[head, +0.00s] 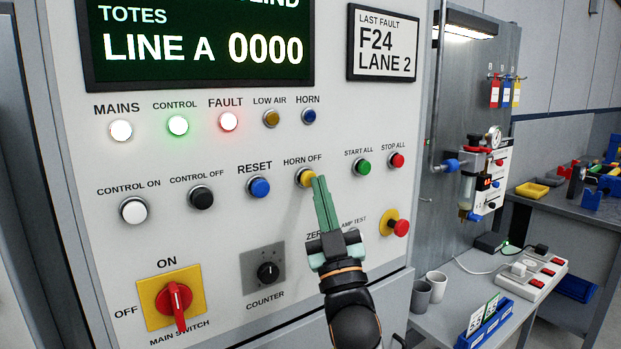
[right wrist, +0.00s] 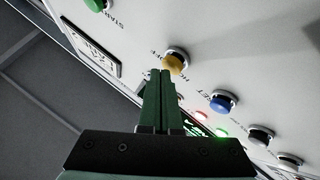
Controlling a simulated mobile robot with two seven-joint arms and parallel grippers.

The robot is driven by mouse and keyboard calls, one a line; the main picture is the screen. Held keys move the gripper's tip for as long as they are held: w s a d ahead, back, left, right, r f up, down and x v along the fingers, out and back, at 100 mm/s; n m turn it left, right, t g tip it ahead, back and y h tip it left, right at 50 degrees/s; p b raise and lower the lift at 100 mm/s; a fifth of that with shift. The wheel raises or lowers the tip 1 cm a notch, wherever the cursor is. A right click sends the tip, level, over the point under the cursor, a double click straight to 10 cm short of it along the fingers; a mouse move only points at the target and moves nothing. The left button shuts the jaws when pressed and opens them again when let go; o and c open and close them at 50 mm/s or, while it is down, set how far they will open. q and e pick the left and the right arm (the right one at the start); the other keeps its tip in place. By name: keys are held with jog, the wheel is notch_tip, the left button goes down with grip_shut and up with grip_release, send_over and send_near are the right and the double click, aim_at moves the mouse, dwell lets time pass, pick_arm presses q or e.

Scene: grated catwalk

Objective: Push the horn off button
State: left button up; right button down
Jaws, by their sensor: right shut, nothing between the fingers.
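The HORN OFF button (head: 304,176) is a yellow round push button in a metal ring on the light grey panel, under its printed label. My right gripper (head: 319,181) is shut and empty, its green fingers pointing up at the panel. In the head view the fingertips overlap the button's lower right edge. In the right wrist view the button (right wrist: 176,60) shows just above and right of the fingertips (right wrist: 161,73). I cannot tell whether the tips touch it. My left gripper is out of view.
The blue RESET button (head: 259,187) is left of HORN OFF, and green START ALL (head: 363,167) is right. The blue HORN lamp (head: 309,116) looks unlit. A yellow-backed red button (head: 400,227) sits right of my gripper, and a counter knob (head: 267,272) lower left.

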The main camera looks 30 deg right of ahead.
jog(key=shift+s, duration=0.45)
jog(key=shift+s, duration=0.1)
jog(key=s, duration=0.2)
jog(key=s+p, duration=0.1)
jog(key=s, duration=0.1)
jog(key=shift+s+d, duration=0.2)
jog(key=shift+s, duration=0.2)
dwell(0.7)
